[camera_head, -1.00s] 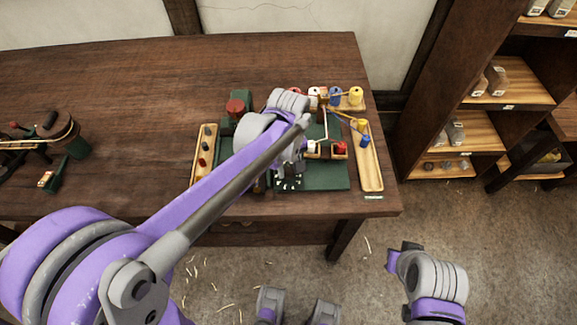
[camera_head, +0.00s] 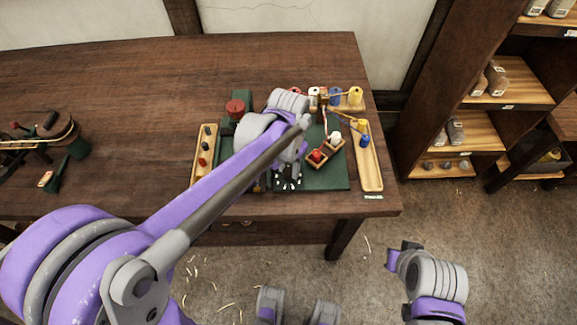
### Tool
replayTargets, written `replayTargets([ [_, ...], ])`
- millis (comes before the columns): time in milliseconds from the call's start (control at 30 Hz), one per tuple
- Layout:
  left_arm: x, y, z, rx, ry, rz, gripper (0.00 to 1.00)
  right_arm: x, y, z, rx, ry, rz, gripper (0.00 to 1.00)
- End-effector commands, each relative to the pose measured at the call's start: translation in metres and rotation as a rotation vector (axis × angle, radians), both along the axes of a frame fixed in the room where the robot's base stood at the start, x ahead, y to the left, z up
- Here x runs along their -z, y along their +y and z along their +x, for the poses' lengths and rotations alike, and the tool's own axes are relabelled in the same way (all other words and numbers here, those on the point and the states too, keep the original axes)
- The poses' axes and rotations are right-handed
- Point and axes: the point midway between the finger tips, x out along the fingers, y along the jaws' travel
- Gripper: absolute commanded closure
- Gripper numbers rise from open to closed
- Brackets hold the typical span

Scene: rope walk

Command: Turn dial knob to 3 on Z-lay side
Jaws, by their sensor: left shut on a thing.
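A green rope machine base (camera_head: 325,181) sits near the right end of the wooden table. White dial marks (camera_head: 287,184) show on its front part, too small to read. My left gripper (camera_head: 292,172) reaches down there from the left and is shut, seemingly on the dial knob, which is hidden behind the gripper and arm. I cannot read the knob's setting. A small wooden carrier (camera_head: 326,152) with a red spool (camera_head: 317,155) and a white spool (camera_head: 335,137) stands slanted just right of the gripper. My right gripper (camera_head: 398,256) is low over the floor, its jaws unclear.
A wooden tray (camera_head: 370,175) lies right of the base, and another (camera_head: 203,158) with dark and red pieces lies left. Another device (camera_head: 50,140) sits at far left. Shelves (camera_head: 500,93) stand at right. The table between is clear.

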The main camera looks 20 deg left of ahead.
Motion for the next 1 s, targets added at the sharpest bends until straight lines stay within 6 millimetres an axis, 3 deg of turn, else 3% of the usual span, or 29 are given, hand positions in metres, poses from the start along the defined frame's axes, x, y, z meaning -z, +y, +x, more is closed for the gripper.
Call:
replayTargets([
  [600, -0.0003, 0.0001, 0.0003, 0.535, 0.0, 0.001, 1.0, -0.0001, 0.0, 0.0, 0.0, 0.0, 0.0, 1.0],
  [1000, -0.0004, 0.0001, 0.0003, 0.698, 0.0, 0.001, 1.0, -0.0001, 0.0, 0.0, 0.0, 0.0, 0.0, 1.0],
])
